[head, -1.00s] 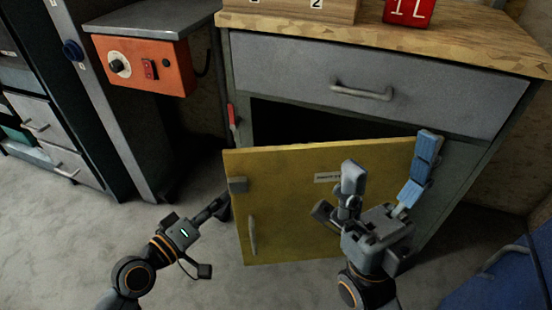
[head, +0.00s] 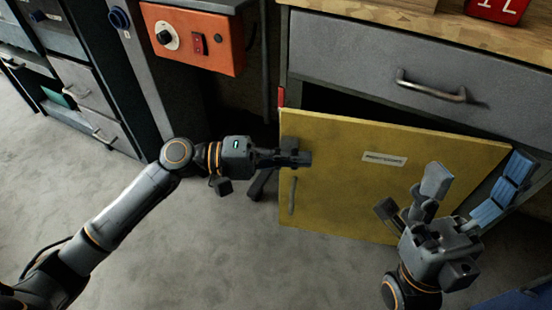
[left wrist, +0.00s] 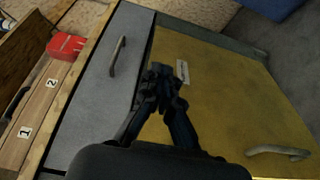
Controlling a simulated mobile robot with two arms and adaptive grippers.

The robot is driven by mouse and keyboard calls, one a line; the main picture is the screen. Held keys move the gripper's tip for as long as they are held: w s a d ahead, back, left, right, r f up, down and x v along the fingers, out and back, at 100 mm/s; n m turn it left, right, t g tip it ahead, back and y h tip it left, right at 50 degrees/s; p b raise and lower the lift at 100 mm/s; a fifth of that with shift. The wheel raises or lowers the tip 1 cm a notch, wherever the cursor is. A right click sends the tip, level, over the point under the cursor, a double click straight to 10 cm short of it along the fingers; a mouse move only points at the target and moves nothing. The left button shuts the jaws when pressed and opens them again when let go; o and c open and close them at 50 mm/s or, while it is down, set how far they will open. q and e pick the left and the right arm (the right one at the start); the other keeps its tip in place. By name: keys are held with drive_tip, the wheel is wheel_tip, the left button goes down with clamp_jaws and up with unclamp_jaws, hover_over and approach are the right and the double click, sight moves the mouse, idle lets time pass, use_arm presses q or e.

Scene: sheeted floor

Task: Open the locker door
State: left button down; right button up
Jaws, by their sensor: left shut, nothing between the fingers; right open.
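The yellow locker door (head: 345,200) stands ajar under the grey drawer, with a dark gap above it. It has a vertical handle (head: 292,196) near its left edge and a small label (head: 384,159). My left gripper (head: 303,158) is shut and empty, in front of the door's upper left corner; I cannot tell whether it touches. In the left wrist view the closed fingers (left wrist: 161,76) overlap the door (left wrist: 225,105), and its handle (left wrist: 278,151) is clear of them at lower right. My right gripper (head: 408,200) is open and empty in front of the door's lower right part.
The grey drawer (head: 360,65) with its own handle (head: 431,86) sits above the door. An orange control box (head: 192,40) is at upper left. A blue segmented piece (head: 503,187) is by the door's right edge. The floor (head: 80,190) at left is clear.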

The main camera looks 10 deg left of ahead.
use_arm(q)
drive_tip(key=shift+s+d+b, duration=0.1)
drive_tip(key=shift+s+d, duration=0.45)
drive_tip(key=shift+d, duration=0.25)
drive_tip(key=shift+s+d+b, duration=0.15)
drive_tip(key=shift+s+d, duration=0.4)
drive_tip(key=shift+d, duration=0.2)
drive_tip(key=shift+s+d+b, duration=0.1)
drive_tip(key=shift+s+d, duration=0.45)
drive_tip(key=shift+d, duration=0.25)
